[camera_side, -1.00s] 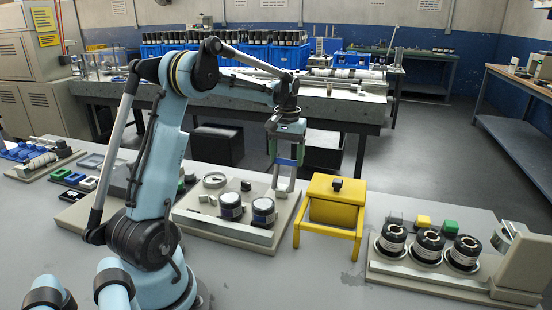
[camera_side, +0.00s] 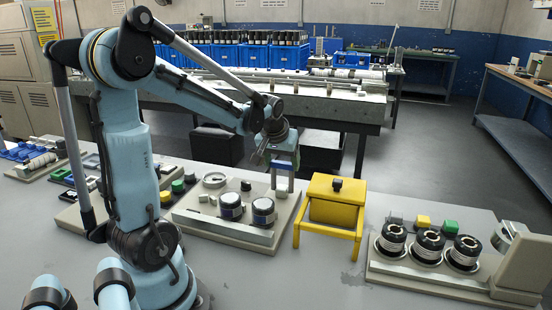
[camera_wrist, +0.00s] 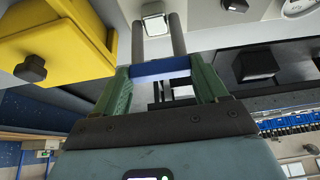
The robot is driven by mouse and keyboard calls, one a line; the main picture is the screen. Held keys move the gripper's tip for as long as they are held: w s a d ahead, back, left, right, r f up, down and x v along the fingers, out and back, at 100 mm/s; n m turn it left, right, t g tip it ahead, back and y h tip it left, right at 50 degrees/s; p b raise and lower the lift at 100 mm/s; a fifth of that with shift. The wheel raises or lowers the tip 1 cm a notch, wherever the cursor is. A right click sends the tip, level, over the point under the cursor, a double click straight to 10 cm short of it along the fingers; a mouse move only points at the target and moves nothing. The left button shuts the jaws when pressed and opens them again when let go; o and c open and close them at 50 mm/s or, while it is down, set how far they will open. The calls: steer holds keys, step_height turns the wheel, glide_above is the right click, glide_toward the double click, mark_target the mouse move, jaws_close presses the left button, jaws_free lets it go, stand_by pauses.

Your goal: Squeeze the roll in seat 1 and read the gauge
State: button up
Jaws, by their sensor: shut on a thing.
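My gripper (camera_side: 281,163) is above the back right corner of a beige board (camera_side: 215,235). In the wrist view its green fingers (camera_wrist: 161,80) are shut on a blue bar (camera_wrist: 160,69) with two grey rods. In the side view the rods run down towards the board; whether they touch it is unclear. Two dark rolls with white labels (camera_side: 231,206) (camera_side: 263,211) sit on this board, with a round pale dial (camera_side: 214,180) behind them. Three more rolls (camera_side: 393,238) (camera_side: 428,244) (camera_side: 463,251) stand on the right-hand board. No seat number or dial reading is legible.
A yellow box on legs (camera_side: 335,203) stands just right of my gripper; its black knob also shows in the wrist view (camera_wrist: 31,68). Yellow (camera_side: 423,222) and green (camera_side: 449,226) blocks stand behind the right-hand rolls. Bare bench lies in front of the yellow box.

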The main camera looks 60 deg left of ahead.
steer(key=shift+s+d+f+t+y, duration=0.35)
steer(key=shift+s+d+t+y, duration=0.2)
steer(key=shift+s+d, duration=0.2)
steer(key=shift+s+d+f+t+y, duration=0.3)
steer(key=shift+s+d+t+y, duration=0.25)
steer(key=shift+s+d, duration=0.2)
steer(key=o, duration=1.5)
steer(key=shift+r, duration=0.1)
steer(key=shift+v, duration=5.95)
steer(key=shift+s, duration=0.1)
